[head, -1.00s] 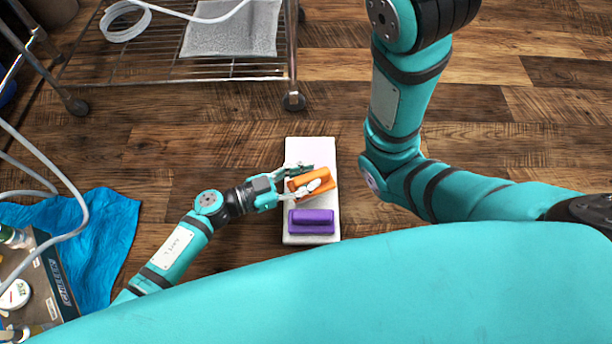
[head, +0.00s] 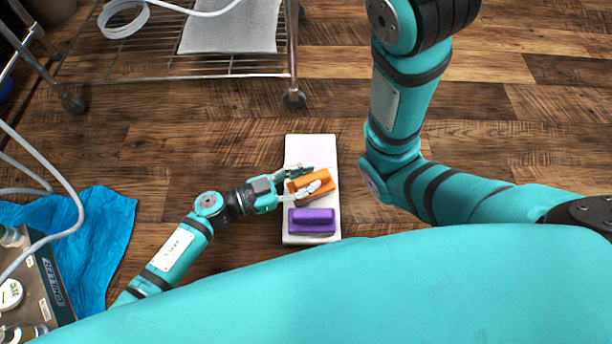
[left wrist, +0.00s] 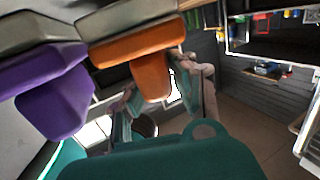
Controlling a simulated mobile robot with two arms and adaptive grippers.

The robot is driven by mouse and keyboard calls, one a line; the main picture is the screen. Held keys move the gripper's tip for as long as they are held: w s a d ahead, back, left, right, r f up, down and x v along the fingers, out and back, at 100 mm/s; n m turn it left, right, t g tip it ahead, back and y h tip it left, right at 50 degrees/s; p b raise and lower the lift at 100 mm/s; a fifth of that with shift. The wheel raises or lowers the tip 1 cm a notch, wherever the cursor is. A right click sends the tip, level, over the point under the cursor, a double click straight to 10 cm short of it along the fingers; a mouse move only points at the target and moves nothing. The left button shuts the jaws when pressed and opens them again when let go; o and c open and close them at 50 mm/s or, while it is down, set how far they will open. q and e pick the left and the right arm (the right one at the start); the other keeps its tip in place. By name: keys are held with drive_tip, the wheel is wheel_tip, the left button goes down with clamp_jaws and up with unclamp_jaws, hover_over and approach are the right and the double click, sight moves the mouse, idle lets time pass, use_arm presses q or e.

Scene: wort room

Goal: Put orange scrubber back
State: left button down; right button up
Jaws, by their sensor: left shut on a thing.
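The orange scrubber (head: 314,178) is at the middle of a long white board (head: 312,149) in the head view, set slightly askew. My left gripper (head: 305,182) reaches in from the left and is shut on the orange scrubber. In the left wrist view the orange scrubber (left wrist: 150,70) shows between the fingers of my left gripper (left wrist: 165,90). Whether its underside touches the board cannot be told. A purple scrubber (head: 311,220) sits on the near end of the board, close beside the orange one. It also shows in the left wrist view (left wrist: 55,100). My right gripper is out of view.
A wire rack cart (head: 150,62) on casters stands at the back left. A blue cloth (head: 95,235) and a box of items (head: 40,290) lie at the lower left, with a pale hose above. The far end of the board is bare.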

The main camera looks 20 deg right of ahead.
use_arm(q)
drive_tip(key=shift+f, duration=0.35)
drive_tip(key=c, duration=1)
unclamp_jaws()
drive_tip(key=shift+a, duration=0.1)
